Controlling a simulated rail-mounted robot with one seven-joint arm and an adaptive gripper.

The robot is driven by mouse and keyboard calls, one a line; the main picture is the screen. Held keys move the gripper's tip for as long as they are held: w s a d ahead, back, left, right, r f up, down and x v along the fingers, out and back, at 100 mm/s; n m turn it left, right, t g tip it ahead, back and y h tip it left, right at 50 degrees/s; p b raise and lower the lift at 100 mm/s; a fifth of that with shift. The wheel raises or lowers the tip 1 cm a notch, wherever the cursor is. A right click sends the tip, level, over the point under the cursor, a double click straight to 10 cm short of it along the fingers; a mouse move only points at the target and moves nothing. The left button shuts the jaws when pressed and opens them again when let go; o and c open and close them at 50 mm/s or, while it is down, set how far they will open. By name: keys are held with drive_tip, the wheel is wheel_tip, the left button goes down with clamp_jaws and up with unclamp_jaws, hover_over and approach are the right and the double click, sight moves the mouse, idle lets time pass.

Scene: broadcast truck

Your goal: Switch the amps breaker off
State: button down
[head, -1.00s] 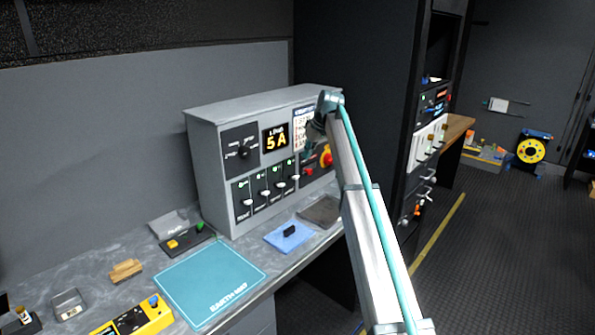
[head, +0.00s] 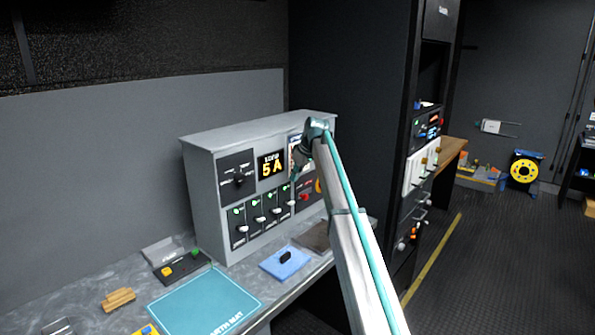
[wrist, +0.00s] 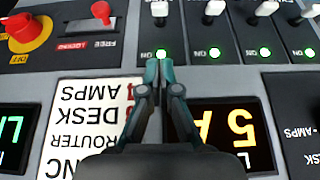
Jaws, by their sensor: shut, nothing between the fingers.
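The grey breaker panel (head: 215,160) stands on the bench. It has a row of breaker switches with white-tipped levers. The wrist view is upside down and shows the leftmost lever (wrist: 160,10), with its lit green ON light (wrist: 161,54); the other lights are also green. A white label card (wrist: 85,125) lists AMPS, DESK and ROUTER; its red numbers are mostly hidden by my gripper. My gripper (wrist: 159,70) is shut and empty, its tips just beside that leftmost light; contact cannot be told.
A red knob on a yellow base (wrist: 28,32) and a red lever (wrist: 101,12) marked LOCKING/FREE sit beside the breakers. An amber 5 A display (head: 271,166) and a rotary knob (head: 239,180) are on the panel. The bench holds a teal mat (head: 200,300) and a blue pad (head: 275,265).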

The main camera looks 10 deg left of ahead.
drive_tip(key=p, duration=0.1)
hover_over(293, 202)
drive_tip(key=a, duration=0.1)
drive_tip(key=f, duration=0.2)
drive_tip(key=w+f, duration=0.1)
drive_tip(key=f, duration=0.1)
drive_tip(key=shift+f, duration=0.3)
drive_tip(key=shift+s+d+f+p, duration=0.15)
drive_tip(key=shift+f+p, duration=0.15)
drive_tip(key=shift+f, duration=0.4)
drive_tip(key=shift+s+d+f+p, duration=0.15)
drive_tip(key=shift+f+p, duration=0.1)
drive_tip(key=shift+f, duration=0.45)
drive_tip(key=shift+s+d+f+p, duration=0.15)
drive_tip(key=shift+f+p, duration=0.15)
drive_tip(key=shift+f, duration=0.4)
